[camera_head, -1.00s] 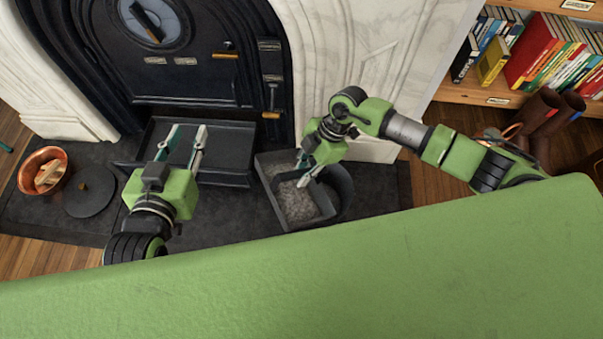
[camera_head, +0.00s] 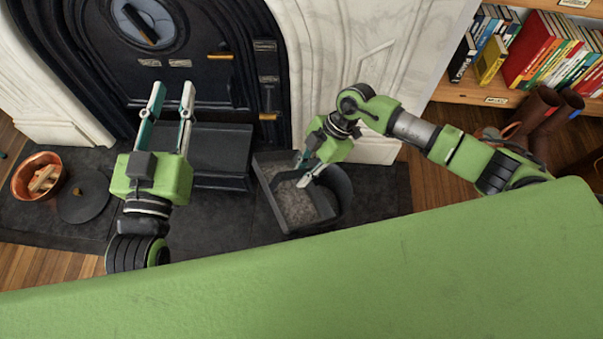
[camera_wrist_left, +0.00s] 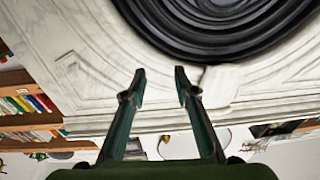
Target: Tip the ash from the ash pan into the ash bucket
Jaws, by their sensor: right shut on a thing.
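The ash pan (camera_head: 293,208) is a dark rectangular tray with grey ash (camera_head: 291,196) lying in it. My right gripper (camera_head: 302,174) is shut on the ash pan at its right side. The ash bucket (camera_head: 341,192) is dark and round and stands just right of the pan, partly hidden behind the pan and my right gripper. The pan looks roughly level, with its right edge close to or over the bucket's rim. My left gripper (camera_head: 171,98) is open and empty in front of the stove; its parted fingers also show in the left wrist view (camera_wrist_left: 158,84).
The black stove (camera_head: 190,85) sits in the marble surround (camera_head: 350,45), with a dark tray (camera_head: 222,150) at its foot. A copper bucket (camera_head: 25,180) and a round dark lid (camera_head: 84,196) are at the left. Boots (camera_head: 540,108) and a bookshelf (camera_head: 485,92) are at the right.

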